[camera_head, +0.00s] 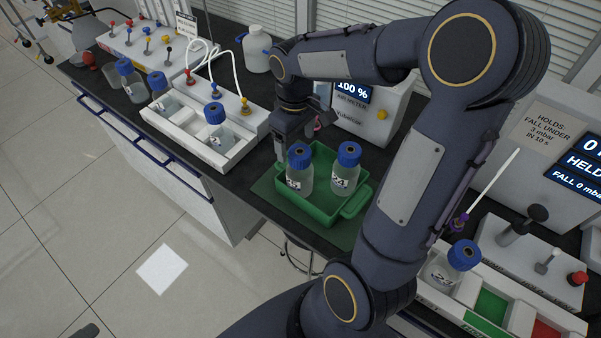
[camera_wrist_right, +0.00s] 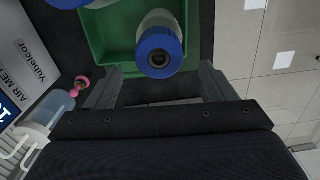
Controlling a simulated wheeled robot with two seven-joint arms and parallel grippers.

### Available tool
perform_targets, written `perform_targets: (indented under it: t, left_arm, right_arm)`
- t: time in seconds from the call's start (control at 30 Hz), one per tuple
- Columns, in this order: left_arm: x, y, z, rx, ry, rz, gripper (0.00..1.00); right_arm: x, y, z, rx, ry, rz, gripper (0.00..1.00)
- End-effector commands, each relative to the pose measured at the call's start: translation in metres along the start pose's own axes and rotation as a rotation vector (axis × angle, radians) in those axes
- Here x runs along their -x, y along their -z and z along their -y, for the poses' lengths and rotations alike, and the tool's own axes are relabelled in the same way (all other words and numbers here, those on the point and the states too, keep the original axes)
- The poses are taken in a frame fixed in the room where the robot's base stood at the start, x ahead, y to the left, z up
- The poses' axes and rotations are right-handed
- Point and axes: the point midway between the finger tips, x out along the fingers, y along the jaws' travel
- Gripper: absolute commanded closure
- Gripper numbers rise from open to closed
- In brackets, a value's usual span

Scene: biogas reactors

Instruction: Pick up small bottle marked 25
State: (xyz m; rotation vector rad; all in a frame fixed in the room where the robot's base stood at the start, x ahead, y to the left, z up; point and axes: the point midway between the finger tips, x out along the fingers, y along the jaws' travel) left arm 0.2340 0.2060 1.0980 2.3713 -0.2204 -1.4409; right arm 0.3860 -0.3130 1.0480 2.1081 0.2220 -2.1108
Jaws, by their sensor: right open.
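Two small clear bottles with blue caps stand upright in a green tray (camera_head: 325,218). The left bottle (camera_head: 299,185) has a label I cannot read with certainty. The right bottle (camera_head: 345,183) has a label that looks like 24. My right gripper (camera_head: 300,142) is open just behind the left bottle, fingers pointing down. In the wrist view a blue-capped bottle (camera_wrist_right: 159,52) lies just beyond and between the open fingertips (camera_wrist_right: 160,78), not gripped. The green tray (camera_wrist_right: 105,40) shows behind it. My left gripper is out of view.
A white rack (camera_head: 205,160) with blue-capped bottles stands left of the tray. An air meter (camera_head: 372,110) is behind it. A pink-tipped clear vessel (camera_wrist_right: 42,122) is beside the gripper. A white tray with green and red sections (camera_head: 490,303) is at lower right.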

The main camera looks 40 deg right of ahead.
Motion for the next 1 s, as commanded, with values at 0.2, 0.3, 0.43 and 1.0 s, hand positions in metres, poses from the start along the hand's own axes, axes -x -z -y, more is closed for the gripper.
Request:
perform_targets:
  t: [0.2, 0.3, 0.43, 1.0]
  left_arm:
    - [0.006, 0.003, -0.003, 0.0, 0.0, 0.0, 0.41]
    - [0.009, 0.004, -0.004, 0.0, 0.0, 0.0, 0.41]
    - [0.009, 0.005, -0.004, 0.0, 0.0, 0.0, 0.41]
    - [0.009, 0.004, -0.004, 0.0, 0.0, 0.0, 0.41]
  right_arm:
    - [-0.026, -0.009, 0.0, -0.003, 0.003, 0.005, 0.23]
    - [-0.042, -0.014, 0.0, -0.002, 0.003, 0.004, 0.23]
    - [-0.056, -0.013, 0.0, -0.002, 0.003, 0.001, 0.23]
    - [-0.059, -0.012, 0.0, -0.002, 0.002, -0.002, 0.61]
